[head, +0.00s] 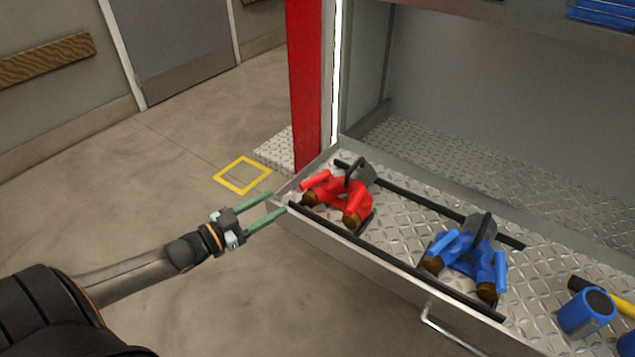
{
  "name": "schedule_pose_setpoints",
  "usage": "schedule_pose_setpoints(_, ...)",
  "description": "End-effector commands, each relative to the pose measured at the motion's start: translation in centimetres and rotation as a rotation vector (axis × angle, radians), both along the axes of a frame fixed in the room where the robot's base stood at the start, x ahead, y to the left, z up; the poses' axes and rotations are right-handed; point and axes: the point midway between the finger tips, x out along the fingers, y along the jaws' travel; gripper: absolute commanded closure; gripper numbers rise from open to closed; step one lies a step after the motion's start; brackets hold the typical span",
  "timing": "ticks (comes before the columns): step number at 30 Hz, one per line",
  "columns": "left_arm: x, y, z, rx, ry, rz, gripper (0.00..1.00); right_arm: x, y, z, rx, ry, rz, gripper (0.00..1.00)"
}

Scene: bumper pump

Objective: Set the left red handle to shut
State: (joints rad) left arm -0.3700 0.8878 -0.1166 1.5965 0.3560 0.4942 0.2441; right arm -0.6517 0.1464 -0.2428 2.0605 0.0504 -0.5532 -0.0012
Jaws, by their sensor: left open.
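The red pump fitting (340,191) sits at the left end of the sliding tray, with a grey body, black top bar and two brown-ended outlets. Its left red handle (314,181) is a short bar at the fitting's upper left, pointing out towards the tray's left end. Its right red handle (364,207) runs down beside the right outlet. My left gripper (277,203) is open and empty, just outside the tray's left corner. Its two green fingers point right towards the red fitting, short of the left handle. My right gripper is not in view.
A blue fitting (470,257) stands further right on the tray (405,208), near a blue cylinder (586,312). Black rails (395,263) line the tray. A red post (305,85) rises behind its left end. The floor (180,130) left of it is open.

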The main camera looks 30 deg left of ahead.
Motion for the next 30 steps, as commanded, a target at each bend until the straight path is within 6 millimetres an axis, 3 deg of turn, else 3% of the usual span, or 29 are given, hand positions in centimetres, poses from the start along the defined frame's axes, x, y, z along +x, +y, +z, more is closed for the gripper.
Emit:
schedule_pose_setpoints(22,9.6,-3.3,-0.1,0.0,-0.001,0.002,0.47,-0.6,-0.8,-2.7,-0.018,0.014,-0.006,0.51)
schedule_pose_setpoints(30,11.2,-3.8,-0.1,0.0,0.001,0.001,0.47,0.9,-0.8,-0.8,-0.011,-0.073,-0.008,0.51)
